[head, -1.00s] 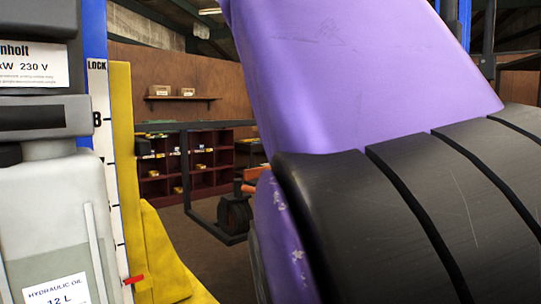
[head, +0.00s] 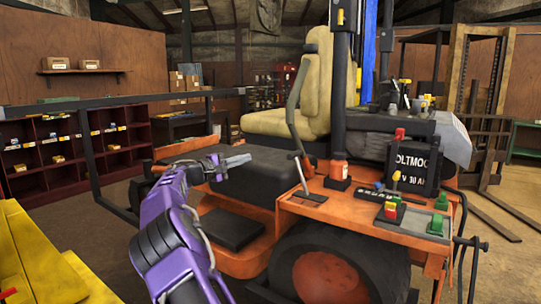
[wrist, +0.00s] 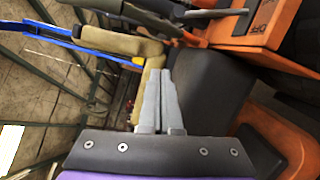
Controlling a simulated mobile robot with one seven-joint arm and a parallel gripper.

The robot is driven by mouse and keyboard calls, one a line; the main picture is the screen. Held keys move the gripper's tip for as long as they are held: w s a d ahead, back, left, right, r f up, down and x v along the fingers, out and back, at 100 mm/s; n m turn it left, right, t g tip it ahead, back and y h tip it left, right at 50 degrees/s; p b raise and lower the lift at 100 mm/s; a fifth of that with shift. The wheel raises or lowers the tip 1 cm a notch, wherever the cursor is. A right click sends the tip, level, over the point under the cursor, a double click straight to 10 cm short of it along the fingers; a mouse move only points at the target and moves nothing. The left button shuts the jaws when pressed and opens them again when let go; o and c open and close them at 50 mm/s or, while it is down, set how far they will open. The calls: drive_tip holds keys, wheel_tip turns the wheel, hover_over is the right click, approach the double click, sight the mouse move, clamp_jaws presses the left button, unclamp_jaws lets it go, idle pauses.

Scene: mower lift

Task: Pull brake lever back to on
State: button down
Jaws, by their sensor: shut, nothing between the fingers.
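My gripper (head: 237,161) is shut and empty. It hangs over the dark seat-like pad (head: 262,171) of the orange mower, left of the levers. In the wrist view its two grey fingers (wrist: 161,78) lie together. A thin upright lever (head: 300,172) stands in a dark slotted plate (head: 308,197) on the orange deck, right of my gripper and apart from it. A longer, curved dark lever (head: 292,105) rises behind it beside the beige seat.
A black post (head: 338,100) stands just right of the levers. The beige seat (head: 314,80) is behind. A yellow frame (head: 40,260) is at the lower left. Floor is open between them.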

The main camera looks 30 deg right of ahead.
drive_tip(key=shift+s+d+f+m, duration=0.1)
drive_tip(key=shift+d+f+m, duration=0.2)
drive_tip(key=shift+d+f, duration=0.85)
drive_tip(key=s+d+r+p, duration=0.1)
drive_tip(key=s+d, duration=0.1)
drive_tip(key=d, duration=0.9)
drive_tip(key=shift+r, duration=0.15)
drive_tip(key=shift+d, duration=0.1)
drive_tip(key=shift+s, duration=0.1)
